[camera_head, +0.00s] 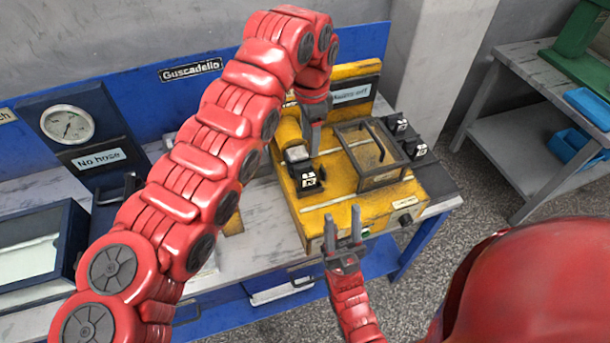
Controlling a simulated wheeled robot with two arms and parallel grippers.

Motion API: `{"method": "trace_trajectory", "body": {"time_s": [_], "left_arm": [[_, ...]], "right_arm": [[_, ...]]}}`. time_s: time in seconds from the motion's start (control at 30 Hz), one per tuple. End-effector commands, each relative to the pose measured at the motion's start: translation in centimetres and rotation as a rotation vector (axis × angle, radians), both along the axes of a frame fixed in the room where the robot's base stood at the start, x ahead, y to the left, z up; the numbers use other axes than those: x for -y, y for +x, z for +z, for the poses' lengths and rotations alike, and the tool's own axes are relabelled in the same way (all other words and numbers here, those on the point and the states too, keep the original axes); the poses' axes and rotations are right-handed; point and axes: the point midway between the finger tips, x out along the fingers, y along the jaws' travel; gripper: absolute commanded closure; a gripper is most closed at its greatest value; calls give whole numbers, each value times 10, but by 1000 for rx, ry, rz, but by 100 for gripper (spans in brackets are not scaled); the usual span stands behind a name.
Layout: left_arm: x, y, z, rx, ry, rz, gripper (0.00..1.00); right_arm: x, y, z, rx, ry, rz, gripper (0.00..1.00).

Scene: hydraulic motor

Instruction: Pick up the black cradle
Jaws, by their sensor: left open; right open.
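A yellow unit (330,215) stands on the workbench. Small black blocks with white marks sit on the unit, one at the left (305,178) and others at the right (402,127). My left gripper (313,143) is open and points down, close to the left black block and left of the frame. Whether it touches anything is unclear. My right gripper (342,232) is open and empty at the unit's front edge, fingers pointing up.
My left arm crosses the bench and hides part of it. A pressure gauge (67,124) and a blue-framed case (38,245) are at the left. A blue back panel (225,95) stands behind. A grey side table (525,105) with blue bins (568,146) is at the right.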

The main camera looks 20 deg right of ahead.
Motion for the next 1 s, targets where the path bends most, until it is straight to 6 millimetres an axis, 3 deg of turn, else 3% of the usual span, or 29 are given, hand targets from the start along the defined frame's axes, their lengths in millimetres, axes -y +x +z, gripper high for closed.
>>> {"method": "trace_trajectory", "body": {"time_s": [0.4,0.7,0.87,1.0], "left_arm": [[0,-2,-65,-5,-1,1,45],[0,0,-90,0,-1,2,45],[-1,-1,-104,-2,0,1,45],[-2,-2,-130,-2,3,0,45]], "right_arm": [[0,0,24,0,0,0,54],[0,0,35,0,0,0,54],[0,0,54,0,0,0,54],[0,0,65,0,0,0,54]]}}
